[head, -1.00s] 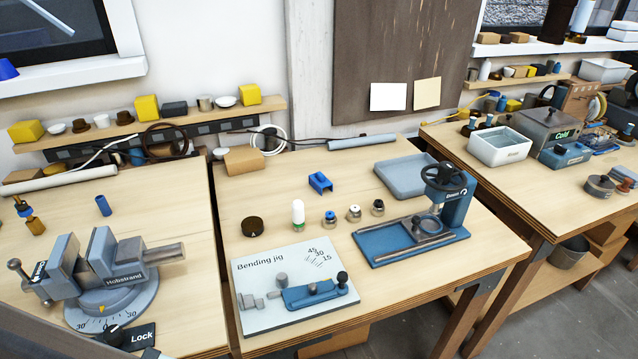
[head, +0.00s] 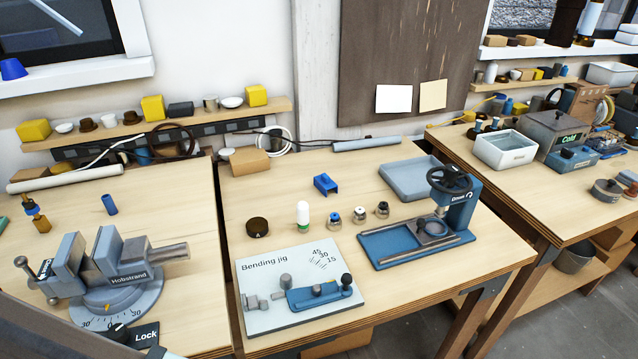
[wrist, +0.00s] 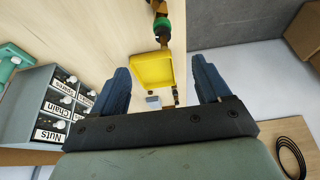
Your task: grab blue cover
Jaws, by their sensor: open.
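The blue cover (head: 325,184), a small channel-shaped piece, lies on the middle bench toward the back in the head view. It stands apart from the parts around it. My gripper (wrist: 160,64) shows in the wrist view with its two blue-grey fingers wide apart and nothing between them. The blue cover does not show in the wrist view, and the gripper's fingers do not show in the head view, so their distance cannot be told.
The bending jig (head: 300,285) and the blue press (head: 420,240) stand in front of the cover, with a row of small parts between. A grey tray (head: 408,180) lies to its right. The wrist view shows a yellow tray (wrist: 152,70) and labelled drawers (wrist: 62,105).

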